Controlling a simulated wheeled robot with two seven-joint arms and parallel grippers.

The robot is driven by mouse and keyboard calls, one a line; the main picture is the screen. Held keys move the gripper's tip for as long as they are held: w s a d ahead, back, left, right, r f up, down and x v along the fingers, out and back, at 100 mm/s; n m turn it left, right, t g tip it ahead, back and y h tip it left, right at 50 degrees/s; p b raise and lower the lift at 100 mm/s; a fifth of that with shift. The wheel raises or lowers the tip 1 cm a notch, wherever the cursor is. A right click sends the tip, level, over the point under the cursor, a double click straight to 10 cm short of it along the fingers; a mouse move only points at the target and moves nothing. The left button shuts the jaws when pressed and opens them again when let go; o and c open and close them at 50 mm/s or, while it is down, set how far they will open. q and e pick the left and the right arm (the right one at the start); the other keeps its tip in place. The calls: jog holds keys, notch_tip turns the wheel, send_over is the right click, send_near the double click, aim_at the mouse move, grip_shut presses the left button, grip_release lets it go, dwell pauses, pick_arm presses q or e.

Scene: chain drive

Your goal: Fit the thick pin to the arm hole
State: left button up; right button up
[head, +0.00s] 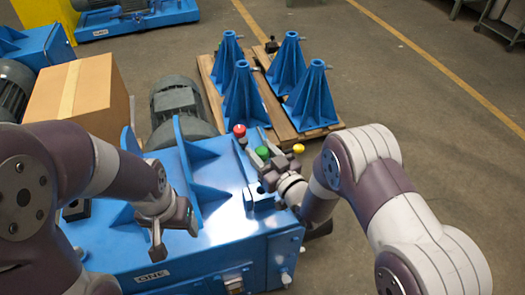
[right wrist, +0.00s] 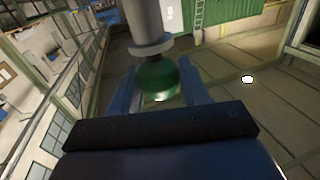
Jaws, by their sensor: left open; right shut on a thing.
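My right gripper (head: 268,158) is shut on a pin with a green ball knob (head: 262,152), above the far right part of the blue machine (head: 215,262). In the right wrist view the green knob (right wrist: 158,80) sits between the two fingers, and a thick grey shank with a collar (right wrist: 150,35) extends away from it. A small blue block (head: 260,200) with a dark spot on top stands on the machine just below this gripper; I cannot tell whether the spot is the arm hole. My left gripper (head: 172,236) is open and empty over the machine's left part.
A red knob (head: 240,131) and a yellow knob (head: 298,148) show beside my right gripper. Blue ribs (head: 190,165) rise from the machine. A cardboard box (head: 85,92) and a grey motor (head: 177,105) stand behind. Blue stands (head: 243,100) sit on a pallet (head: 318,130).

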jog(key=shift+w+a+f, duration=0.2)
jog(key=shift+w+f, duration=0.05)
jog(key=shift+s+d+f+b, duration=0.1)
jog(key=shift+f+b, duration=0.55)
jog(key=shift+b, duration=0.15)
notch_tip(320, 180, down, 4)
jog(key=b, duration=0.3)
notch_tip(320, 180, down, 7)
jog(key=b, duration=0.6)
jog(key=shift+b, duration=0.4)
dwell(2.4)
jog(key=o, duration=1.3)
jog(key=p+v, duration=0.1)
jog(key=v, duration=1.1)
jog(key=shift+s+d, duration=0.15)
jog(key=shift+s, duration=0.2)
